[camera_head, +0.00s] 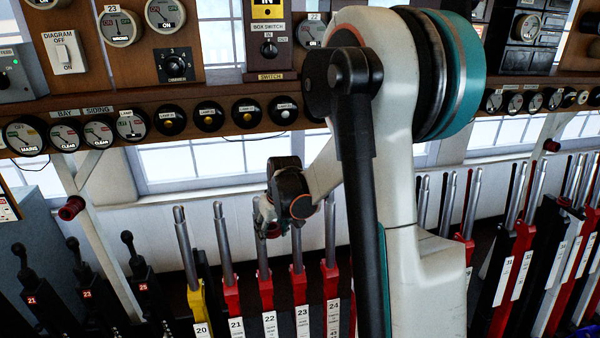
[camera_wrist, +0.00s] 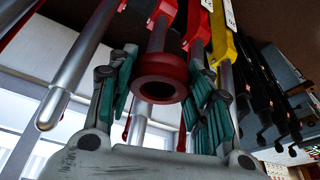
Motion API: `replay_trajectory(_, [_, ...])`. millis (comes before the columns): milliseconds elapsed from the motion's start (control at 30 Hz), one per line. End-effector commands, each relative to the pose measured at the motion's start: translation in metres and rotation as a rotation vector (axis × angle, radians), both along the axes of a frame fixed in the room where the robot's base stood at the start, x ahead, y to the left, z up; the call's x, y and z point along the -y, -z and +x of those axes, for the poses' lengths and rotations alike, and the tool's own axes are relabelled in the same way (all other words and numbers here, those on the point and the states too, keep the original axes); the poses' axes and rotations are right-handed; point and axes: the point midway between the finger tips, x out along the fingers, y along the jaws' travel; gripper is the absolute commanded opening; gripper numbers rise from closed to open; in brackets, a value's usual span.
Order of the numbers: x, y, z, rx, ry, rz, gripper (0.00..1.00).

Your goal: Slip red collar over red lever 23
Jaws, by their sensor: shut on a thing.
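A red collar (camera_wrist: 160,80) shows in the wrist view as a thick ring with a dark hole. My gripper (camera_wrist: 160,72) is shut on it, with its teal fingers on either side. A steel lever shaft (camera_wrist: 158,36) with a red base lies behind the collar; I cannot tell whether the ring is around it. In the head view, red lever 23 (camera_head: 299,284) stands upright in the row, between levers 22 (camera_head: 266,290) and 24 (camera_head: 331,285). There my gripper (camera_head: 270,222) is at the height of the lever tops, near levers 22 and 23. The collar is mostly hidden there.
Yellow lever 20 (camera_head: 198,305) and red lever 21 (camera_head: 233,298) stand close on the left. Short black levers (camera_head: 85,285) are further left. A wooden shelf with dials (camera_head: 207,117) runs above the row. More levers (camera_head: 515,250) stand on the right.

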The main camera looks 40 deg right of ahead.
Motion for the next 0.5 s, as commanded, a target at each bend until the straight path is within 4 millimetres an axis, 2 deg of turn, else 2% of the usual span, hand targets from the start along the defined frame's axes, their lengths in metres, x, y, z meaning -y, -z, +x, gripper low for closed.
replay_trajectory(33, [0.013, -0.022, 0.000, -0.006, 0.010, 0.004, 0.25])
replay_trajectory(200, [0.051, -0.058, -0.001, -0.021, 0.027, 0.016, 0.25])
replay_trajectory(333, [0.075, -0.080, -0.003, -0.030, 0.036, 0.025, 0.25])
replay_trajectory(500, [0.094, -0.096, -0.006, -0.038, 0.042, 0.033, 0.25])
